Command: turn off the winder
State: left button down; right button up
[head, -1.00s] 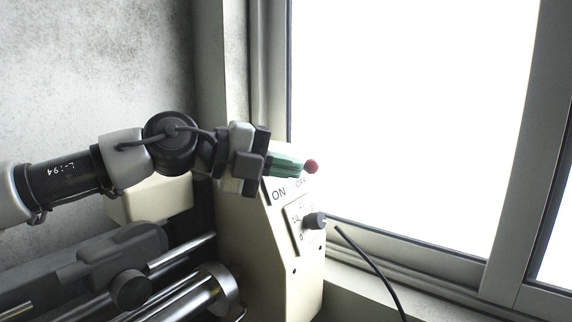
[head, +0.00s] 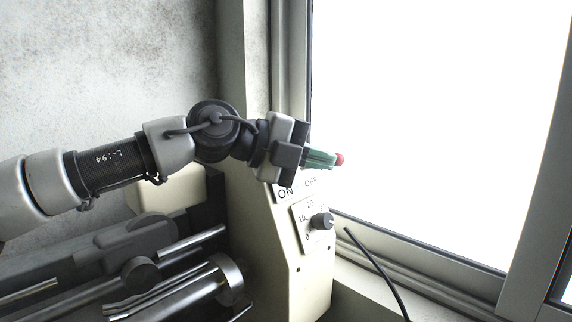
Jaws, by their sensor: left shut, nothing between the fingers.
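The winder's cream control housing (head: 262,235) stands in the middle, its front panel facing right. The panel has a label reading ON and OFF (head: 297,186). A red round switch tip (head: 340,159) shows above and right of OFF, against the bright window. My left gripper (head: 331,161), with green fingers, is shut and empty. Its fingertips are at the left side of the red tip and seem to touch it. The fingers and gripper body hide the rest of the switch. My right gripper is not in view.
A dark dial (head: 322,221) with a number scale sits lower on the panel. Metal rollers (head: 190,284) lie at lower left. A black cable (head: 375,265) runs below the window frame (head: 420,248). A wall is behind at left.

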pick_arm(q)
jog(key=shift+w+d+r, duration=0.2)
jog(key=shift+w+d, duration=0.6)
jog(key=shift+d, duration=0.1)
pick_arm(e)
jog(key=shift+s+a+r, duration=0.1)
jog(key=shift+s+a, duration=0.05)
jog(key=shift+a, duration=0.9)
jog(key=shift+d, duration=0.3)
pick_arm(q)
jog(key=shift+w+a+r, duration=0.1)
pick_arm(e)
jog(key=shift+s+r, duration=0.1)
